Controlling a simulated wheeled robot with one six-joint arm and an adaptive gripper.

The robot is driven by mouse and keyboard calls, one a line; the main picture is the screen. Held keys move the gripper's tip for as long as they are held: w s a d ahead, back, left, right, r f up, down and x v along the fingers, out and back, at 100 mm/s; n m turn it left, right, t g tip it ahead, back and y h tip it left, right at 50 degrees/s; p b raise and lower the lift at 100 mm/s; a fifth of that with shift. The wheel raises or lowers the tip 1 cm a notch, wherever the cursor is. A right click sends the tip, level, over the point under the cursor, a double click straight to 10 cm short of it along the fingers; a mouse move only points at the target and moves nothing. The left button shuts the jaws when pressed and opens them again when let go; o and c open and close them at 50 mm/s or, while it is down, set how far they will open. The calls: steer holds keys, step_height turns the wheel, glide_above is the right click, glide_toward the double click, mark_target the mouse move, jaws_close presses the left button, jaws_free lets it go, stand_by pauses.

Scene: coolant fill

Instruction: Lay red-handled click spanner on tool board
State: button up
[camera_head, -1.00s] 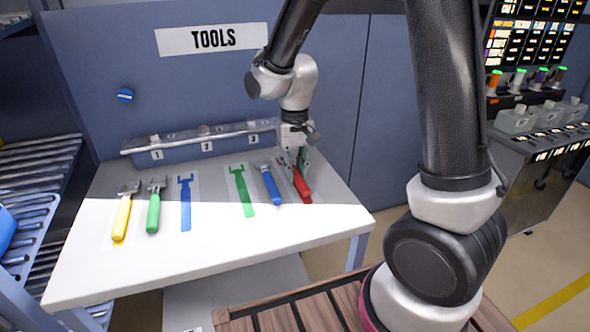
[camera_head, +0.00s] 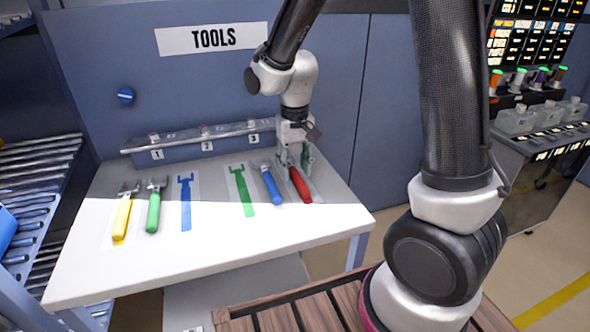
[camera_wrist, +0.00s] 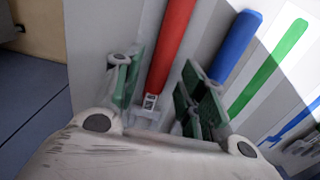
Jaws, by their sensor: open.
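The red-handled click spanner (camera_head: 300,186) lies on the right end of the white table, on a pale strip, right of the blue-handled spanner (camera_head: 269,186). My gripper (camera_head: 294,163) is just above its head end, pointing down. In the wrist view the red handle (camera_wrist: 171,45) runs away between my open green fingers (camera_wrist: 160,95), with a gap on each side. The spanner's head is partly hidden by my gripper. The tool board is the white table top (camera_head: 200,252) with painted blue (camera_head: 186,203) and green (camera_head: 242,192) spanner outlines.
Yellow-handled (camera_head: 122,216) and green-handled (camera_head: 153,209) spanners lie at the left of the table. A metal rail (camera_head: 205,136) with numbered tags runs along the back. A wall panel marked TOOLS (camera_head: 212,39) stands behind. The front middle of the table is clear.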

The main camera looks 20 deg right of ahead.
mark_target(295, 172)
step_height(295, 172, up, 10)
steer(key=s+d+r+t, duration=0.2)
steer(key=s+d+r, duration=0.1)
steer(key=s+d, duration=0.4)
steer(key=s+d+r+t, duration=0.2)
steer(key=s+d+r, duration=0.2)
steer(key=s+d, duration=0.4)
steer(key=s, duration=0.4)
steer(key=shift+r, duration=0.3)
